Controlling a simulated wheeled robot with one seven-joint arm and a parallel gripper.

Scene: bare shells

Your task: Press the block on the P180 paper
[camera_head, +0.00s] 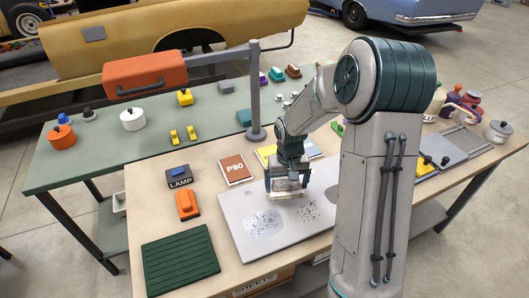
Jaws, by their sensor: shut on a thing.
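My gripper (288,184) points down and is shut on a pale block (291,195). It is over the upper part of a light grey panel (240,232) on the near bench. I cannot tell whether the block touches the panel. A red-brown sheet (235,170) marked P80 lies left of my gripper. A yellow sheet (264,153) lies behind my gripper and is partly covered by the arm. A pale blue sheet (314,149) lies right of the yellow one, also partly covered. No P180 label is readable here.
The panel has a pale patch (263,222) and dark specks (309,210). Left of it are an orange tool (187,205), a LAMP box (180,179) and a green ridged mat (180,259). A grey post (254,90) stands behind. My arm hides the bench's right middle.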

